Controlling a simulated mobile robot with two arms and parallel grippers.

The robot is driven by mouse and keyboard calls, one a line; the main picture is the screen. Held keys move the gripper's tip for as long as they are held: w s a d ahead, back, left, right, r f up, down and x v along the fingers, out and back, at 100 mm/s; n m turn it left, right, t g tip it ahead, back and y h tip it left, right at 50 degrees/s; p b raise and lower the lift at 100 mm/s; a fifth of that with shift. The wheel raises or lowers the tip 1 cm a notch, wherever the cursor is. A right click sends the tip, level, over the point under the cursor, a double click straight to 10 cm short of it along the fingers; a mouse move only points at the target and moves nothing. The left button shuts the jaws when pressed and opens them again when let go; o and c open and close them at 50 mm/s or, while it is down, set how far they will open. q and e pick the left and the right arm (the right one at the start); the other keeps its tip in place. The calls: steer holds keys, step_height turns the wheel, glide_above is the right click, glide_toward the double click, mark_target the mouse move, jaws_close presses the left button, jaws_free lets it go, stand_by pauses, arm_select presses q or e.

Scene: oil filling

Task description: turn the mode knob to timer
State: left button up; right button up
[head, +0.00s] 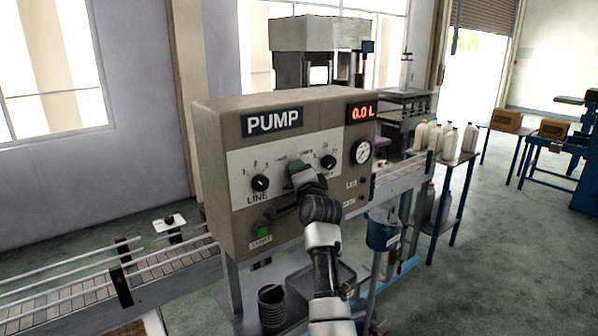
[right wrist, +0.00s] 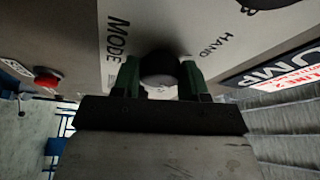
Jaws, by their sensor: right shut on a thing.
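The pump box (head: 225,130) stands upright with a white panel, a PUMP sign and a red display reading 0.0 L. My right gripper (head: 295,168) is at the middle of the panel and covers most of the mode knob in the head view. In the right wrist view, the dark round mode knob (right wrist: 160,68) sits between the green fingers of my right gripper (right wrist: 160,80), which is shut on it. The labels MODE and HAND show on the panel beside it. The knob's pointer and the timer label cannot be made out. My left gripper is not in view.
The LINE knob (head: 260,183) is left of my gripper, and another knob (head: 328,161) is close on its right. A gauge (head: 361,151) and a green button (head: 263,230) are on the same face. A conveyor (head: 150,275) runs behind the box.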

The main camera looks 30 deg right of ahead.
stand_by(0.4)
steer(key=o, duration=0.9)
steer(key=b+v, duration=0.4)
steer(key=v, duration=0.6)
steer(key=shift+s+a, duration=0.1)
steer(key=shift+s, duration=0.25)
